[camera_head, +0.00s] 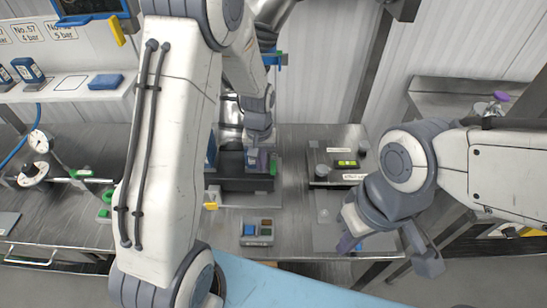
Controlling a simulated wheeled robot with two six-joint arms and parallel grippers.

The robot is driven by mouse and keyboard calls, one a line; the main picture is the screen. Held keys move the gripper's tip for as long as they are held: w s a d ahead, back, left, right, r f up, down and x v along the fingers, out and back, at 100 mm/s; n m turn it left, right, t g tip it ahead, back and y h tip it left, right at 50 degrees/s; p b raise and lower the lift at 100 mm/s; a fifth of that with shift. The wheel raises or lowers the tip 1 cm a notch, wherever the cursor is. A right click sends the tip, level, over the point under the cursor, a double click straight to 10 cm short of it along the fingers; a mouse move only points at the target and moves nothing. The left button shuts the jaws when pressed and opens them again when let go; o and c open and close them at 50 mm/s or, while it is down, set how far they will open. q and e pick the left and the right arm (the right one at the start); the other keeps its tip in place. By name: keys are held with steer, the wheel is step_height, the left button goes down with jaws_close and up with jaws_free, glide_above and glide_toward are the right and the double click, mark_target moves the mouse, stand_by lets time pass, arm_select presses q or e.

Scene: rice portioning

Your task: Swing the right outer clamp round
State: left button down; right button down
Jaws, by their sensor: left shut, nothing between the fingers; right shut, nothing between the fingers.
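My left arm crosses the middle of the view, and its gripper (257,165) points down over a dark block-shaped fixture (236,183) on the metal bench. The gripper is shut and empty. A small green part (273,166), possibly a clamp handle, stands at the fixture's right side, close beside the fingers; whether they touch it I cannot tell. A yellow part (212,197) shows at the fixture's left front. My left arm hides much of the fixture's left side. My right gripper (349,242) is shut and empty, above the bench's right front.
A control box with coloured buttons (257,232) sits at the bench front. A blue surface (290,290) is in front.

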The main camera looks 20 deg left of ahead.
arm_select(q)
steer(key=shift+d, duration=0.1)
stand_by(0.3)
steer(key=shift+w+d, duration=0.3)
steer(key=shift+d, duration=0.75)
steer(key=shift+w+d, duration=0.2)
steer(key=shift+d, duration=0.3)
steer(key=shift+w+d, duration=0.15)
steer(key=shift+d, duration=0.35)
steer(key=shift+p, duration=0.3)
steer(key=shift+w+d, duration=0.75)
steer(key=shift+d, duration=0.1)
